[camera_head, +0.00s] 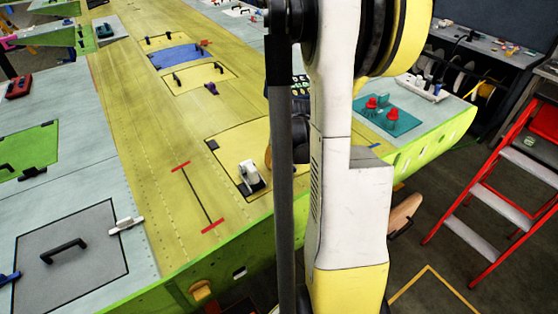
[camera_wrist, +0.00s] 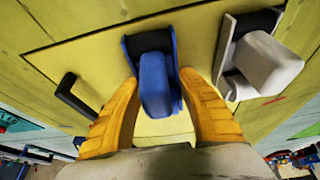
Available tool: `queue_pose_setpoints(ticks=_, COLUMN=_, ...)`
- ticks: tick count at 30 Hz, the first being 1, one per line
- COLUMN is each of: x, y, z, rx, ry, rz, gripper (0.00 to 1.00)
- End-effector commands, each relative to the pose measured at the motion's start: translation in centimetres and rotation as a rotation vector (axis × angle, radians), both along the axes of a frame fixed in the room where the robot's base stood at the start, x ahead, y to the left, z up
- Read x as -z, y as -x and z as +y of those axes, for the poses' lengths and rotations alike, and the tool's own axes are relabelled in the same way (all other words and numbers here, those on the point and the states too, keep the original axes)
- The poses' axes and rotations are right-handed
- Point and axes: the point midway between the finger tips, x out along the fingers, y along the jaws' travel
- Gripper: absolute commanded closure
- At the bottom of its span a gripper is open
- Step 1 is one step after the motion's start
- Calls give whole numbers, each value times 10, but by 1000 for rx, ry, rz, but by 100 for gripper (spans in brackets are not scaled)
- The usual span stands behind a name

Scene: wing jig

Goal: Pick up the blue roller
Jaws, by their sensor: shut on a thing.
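The blue roller (camera_wrist: 155,85) is in the middle of the wrist view, with a rounded blue body and a blue bracket with a dark inside at its far end. My gripper (camera_wrist: 158,78) has its two orange fingers on either side of the roller and is shut on it. The roller is over the yellow panel; I cannot tell whether it touches the surface. In the head view my arm hides the roller and most of the gripper.
A white roller (camera_wrist: 265,65) stands close to the right of the blue one; it also shows in the head view (camera_head: 249,174). A black handle (camera_wrist: 76,96) is to the left. A red stepladder (camera_head: 500,190) stands at the right. Bare yellow wing surface (camera_head: 135,100) lies to the left.

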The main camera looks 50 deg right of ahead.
Motion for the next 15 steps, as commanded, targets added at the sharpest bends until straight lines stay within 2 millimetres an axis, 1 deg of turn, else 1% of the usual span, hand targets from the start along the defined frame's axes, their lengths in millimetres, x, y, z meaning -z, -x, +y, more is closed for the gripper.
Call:
queue_pose_setpoints(ticks=4, x=-20, y=0, z=0, rx=0, ry=0, rz=0, gripper=92)
queue_pose_setpoints(ticks=7, x=-40, y=2, z=-1, rx=1, ry=0, rz=0, gripper=92)
queue_pose_setpoints(ticks=9, x=-47, y=16, z=-14, rx=7, ry=1, rz=0, gripper=92)
queue_pose_setpoints(ticks=15, x=-75, y=50, z=-45, rx=6, ry=1, rz=0, gripper=92)
